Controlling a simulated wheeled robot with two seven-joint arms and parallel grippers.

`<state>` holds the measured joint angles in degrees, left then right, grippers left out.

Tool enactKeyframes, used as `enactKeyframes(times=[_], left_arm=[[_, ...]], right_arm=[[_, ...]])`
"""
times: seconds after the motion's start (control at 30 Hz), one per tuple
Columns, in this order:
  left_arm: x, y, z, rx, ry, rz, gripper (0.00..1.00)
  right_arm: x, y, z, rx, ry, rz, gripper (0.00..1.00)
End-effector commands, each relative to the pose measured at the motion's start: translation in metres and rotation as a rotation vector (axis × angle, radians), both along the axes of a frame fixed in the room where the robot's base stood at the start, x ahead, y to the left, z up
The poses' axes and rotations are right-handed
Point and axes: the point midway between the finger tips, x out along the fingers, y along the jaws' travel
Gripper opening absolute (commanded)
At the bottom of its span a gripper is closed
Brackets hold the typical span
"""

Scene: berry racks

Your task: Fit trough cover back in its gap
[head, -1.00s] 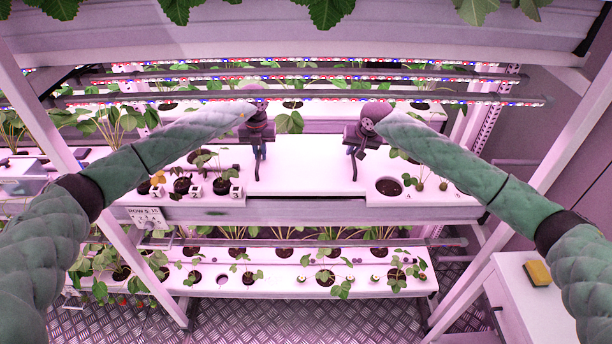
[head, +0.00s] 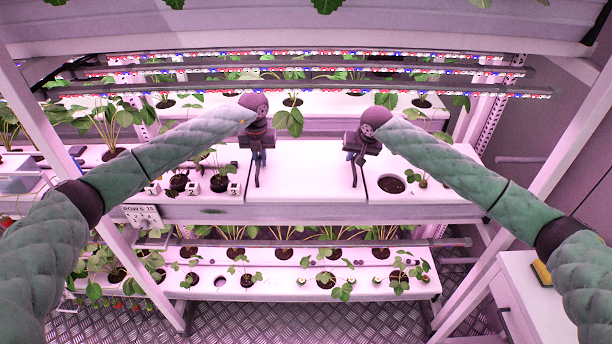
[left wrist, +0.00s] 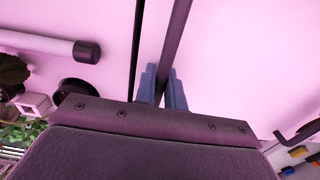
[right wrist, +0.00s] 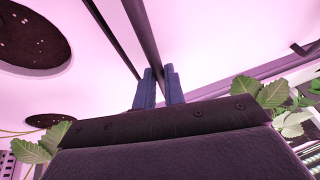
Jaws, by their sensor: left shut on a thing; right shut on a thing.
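The trough cover (head: 306,180) is a plain white panel between the planted left part and the right part of the upper trough. It looks about level with both, its front edge along the trough's front wall. My left gripper (head: 257,165) is shut on the dark handle bar near the cover's left end; the left wrist view shows the bar between the blue fingers (left wrist: 162,88). My right gripper (head: 354,165) is shut on the handle at the right end, also seen between the fingers in the right wrist view (right wrist: 158,88). Thin dark seams show beside both bars; whether the cover is fully seated I cannot tell.
Potted plants and numbered cubes (head: 220,184) stand just left of the cover. A round hole with a dark pot (head: 391,184) lies to its right. Light bars (head: 300,72) hang above and behind. A lower planted trough (head: 300,284) is below. A yellow sponge (head: 541,274) lies on the right cabinet.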

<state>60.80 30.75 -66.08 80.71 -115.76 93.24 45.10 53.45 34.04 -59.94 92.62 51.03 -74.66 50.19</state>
Motion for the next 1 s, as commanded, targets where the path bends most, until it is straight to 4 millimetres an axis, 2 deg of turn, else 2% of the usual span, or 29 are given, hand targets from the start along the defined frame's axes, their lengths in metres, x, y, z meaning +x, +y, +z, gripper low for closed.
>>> enactKeyframes(times=[0.17, 0.2, 0.3, 0.67, 1.0], left_arm=[[0.0, 0.0, -0.01, 0.0, 0.0, 0.0, 0.0], [0.0, 0.0, -0.007, 0.0, 0.0, 0.0, 0.17], [0.0, 0.0, -0.007, 0.0, 0.0, 0.0, 0.33], [0.0, 0.0, -0.005, 0.0, 0.0, 0.0, 0.33], [0.0, 0.0, 0.017, 0.0, 0.0, 0.0, 0.33]], right_arm=[[0.0, 0.0, -0.01, 0.0, -0.001, 0.0, 0.0], [0.0, 0.0, -0.007, 0.0, -0.001, 0.0, 0.17], [0.0, 0.0, -0.007, 0.0, 0.0, 0.0, 0.33], [0.0, 0.0, -0.005, 0.0, 0.0, 0.0, 0.33], [0.0, 0.0, 0.017, 0.0, 0.0, 0.0, 0.33]])
